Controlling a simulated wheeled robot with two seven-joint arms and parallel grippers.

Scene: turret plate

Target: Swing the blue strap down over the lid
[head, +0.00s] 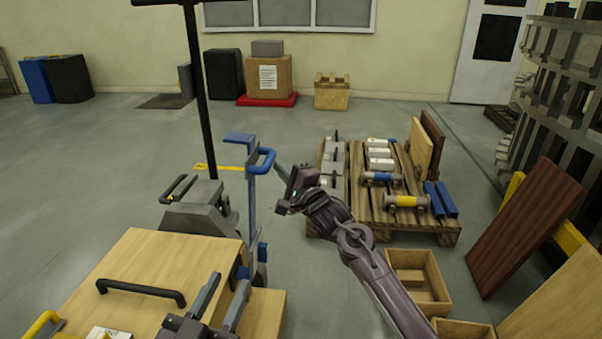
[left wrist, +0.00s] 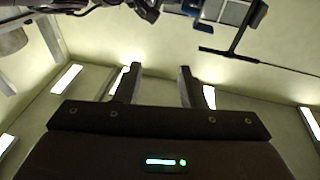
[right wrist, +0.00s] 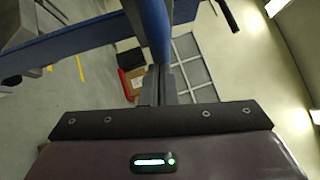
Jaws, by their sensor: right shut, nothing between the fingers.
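The blue strap (head: 252,200) stands upright at the right edge of the wooden lid (head: 165,262), with a blue loop handle (head: 262,161) near its top. The lid carries a black handle (head: 140,291). My right gripper (head: 283,174) is shut and empty, just right of the strap's upper part. In the right wrist view its fingers (right wrist: 160,85) point at the blue strap (right wrist: 60,45); I cannot tell whether they touch it. My left gripper (head: 222,298) is open and empty, low over the lid's front right; its spread fingers also show in the left wrist view (left wrist: 156,85).
A pallet (head: 330,215) with metal parts stands to the right, with an open wooden box (head: 418,280) in front of it. A black post (head: 200,100) rises behind the lid. A yellow handle (head: 40,325) is at the lower left.

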